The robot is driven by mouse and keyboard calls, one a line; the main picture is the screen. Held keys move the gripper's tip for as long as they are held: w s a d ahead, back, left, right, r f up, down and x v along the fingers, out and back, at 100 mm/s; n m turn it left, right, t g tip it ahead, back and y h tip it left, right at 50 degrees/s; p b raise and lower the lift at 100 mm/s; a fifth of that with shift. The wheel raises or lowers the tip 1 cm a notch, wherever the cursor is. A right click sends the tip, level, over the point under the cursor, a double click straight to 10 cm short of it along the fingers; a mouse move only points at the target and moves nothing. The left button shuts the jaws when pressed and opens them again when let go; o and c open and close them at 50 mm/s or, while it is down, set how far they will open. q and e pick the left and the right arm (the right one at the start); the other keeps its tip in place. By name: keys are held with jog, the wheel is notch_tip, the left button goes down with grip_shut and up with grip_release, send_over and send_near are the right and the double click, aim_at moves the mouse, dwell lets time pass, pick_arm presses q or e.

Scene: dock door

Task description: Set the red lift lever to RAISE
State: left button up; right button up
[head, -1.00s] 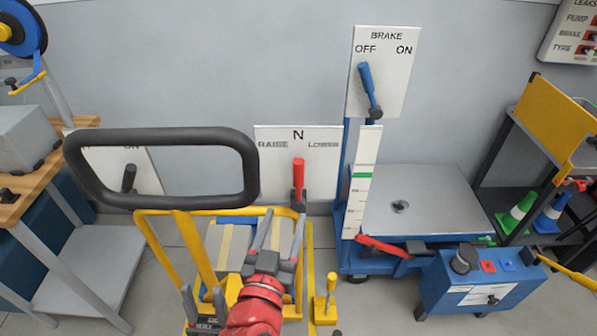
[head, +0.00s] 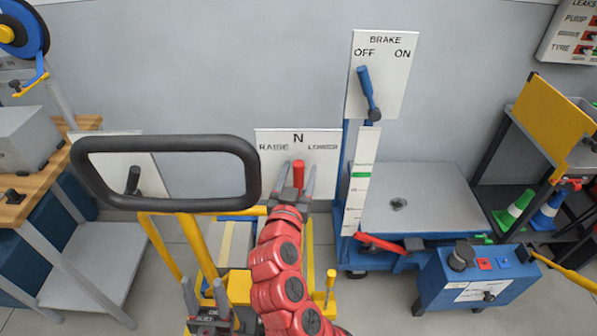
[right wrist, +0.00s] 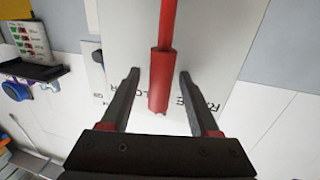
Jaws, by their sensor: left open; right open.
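The red lift lever (head: 298,176) stands upright under the N mark, between RAISE on the left and LOWER on the right of its white plate (head: 322,180). My right gripper (head: 297,184) is open in front of the lever, one finger at each side. In the right wrist view, the lever (right wrist: 160,85) lies between the open fingers, with a gap visible on both sides. The lever's lower part is hidden by the gripper in the head view. My left gripper (head: 205,296) is low at the left, with its fingers apart and empty.
A black loop handle (head: 165,140) on a yellow frame stands left of the lever. A blue BRAKE lever (head: 368,93) and a blue lift cart (head: 415,200) are to the right. A wooden-topped bench (head: 60,150) stands at far left.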

grip_shut()
dwell(1.3)
